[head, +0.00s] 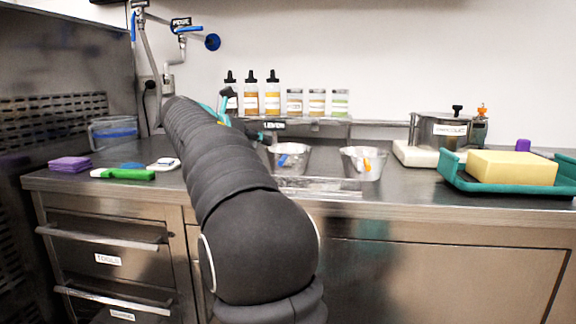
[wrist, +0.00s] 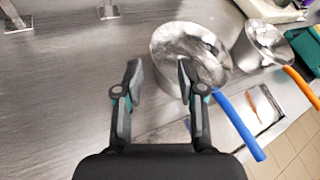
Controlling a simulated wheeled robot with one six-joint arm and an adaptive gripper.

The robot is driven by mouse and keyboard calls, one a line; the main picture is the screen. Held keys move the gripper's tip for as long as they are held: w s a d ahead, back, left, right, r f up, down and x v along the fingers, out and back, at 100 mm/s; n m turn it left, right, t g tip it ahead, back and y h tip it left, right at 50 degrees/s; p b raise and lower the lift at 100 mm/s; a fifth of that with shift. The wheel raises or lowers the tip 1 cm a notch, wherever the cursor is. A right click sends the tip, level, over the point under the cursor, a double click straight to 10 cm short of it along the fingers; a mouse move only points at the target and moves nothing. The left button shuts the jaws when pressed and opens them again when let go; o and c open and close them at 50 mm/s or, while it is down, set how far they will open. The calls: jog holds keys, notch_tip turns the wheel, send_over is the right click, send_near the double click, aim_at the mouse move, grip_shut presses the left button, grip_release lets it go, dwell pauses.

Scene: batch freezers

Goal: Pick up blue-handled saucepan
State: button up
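The blue-handled saucepan (head: 290,160) is a shiny metal pan on the steel counter, right of my arm in the head view. In the wrist view the saucepan (wrist: 203,50) lies ahead and to the right, with its blue handle (wrist: 240,125) pointing down-right. My gripper (wrist: 158,72) is open, its fingers apart with nothing visibly held. The right finger overlaps the pan in the wrist view, and the left finger is left of its rim. Whether a finger touches the pan cannot be told. My arm hides much of the gripper in the head view.
An orange-handled saucepan (head: 362,162) stands just right of the blue-handled one. A teal tray (head: 452,180) with a yellow block and a lidded pot (head: 445,131) are farther right. Several bottles and jars (head: 272,100) stand behind. A green-handled tool (head: 124,174) lies left.

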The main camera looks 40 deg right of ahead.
aim_at(276, 148)
jog(key=shift+w+x, duration=0.15)
jog(key=shift+x, duration=1.7)
jog(key=shift+w+x, duration=0.2)
jog(key=shift+x, duration=1.65)
grip_shut()
